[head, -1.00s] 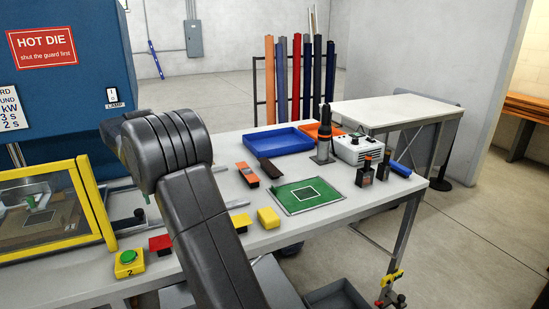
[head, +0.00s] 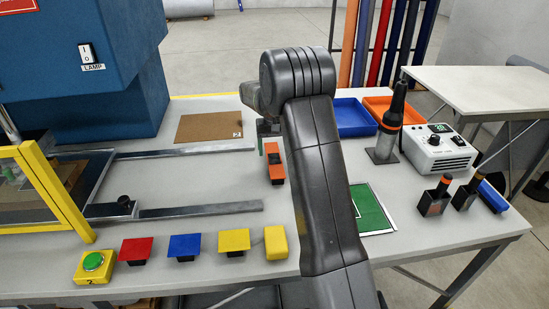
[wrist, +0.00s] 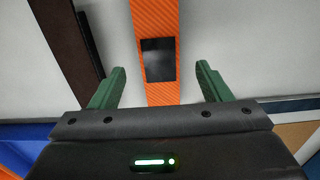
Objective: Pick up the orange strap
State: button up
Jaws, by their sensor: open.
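The orange strap (head: 275,166), with a black patch across it, lies on the grey table just left of my arm. In the wrist view the orange strap (wrist: 159,18) runs up from between my gripper's fingers, its black patch near the fingertips. My gripper (wrist: 162,70) is open, with one green finger on each side of the strap and a gap to both. In the head view my arm partly hides the gripper, which hangs over the strap's far end. I cannot tell its exact height.
A dark brown bar (wrist: 72,40) lies beside the left finger. Metal rails (head: 185,154) lie to the left. Red (head: 136,249), blue (head: 185,245) and yellow (head: 233,240) pieces line the front edge. A soldering-like tool stand (head: 391,125) is at right.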

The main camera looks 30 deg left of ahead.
aim_at(274, 159)
jog(key=shift+f, duration=1.2)
jog(key=c, duration=1.1)
jog(key=shift+o, duration=0.2)
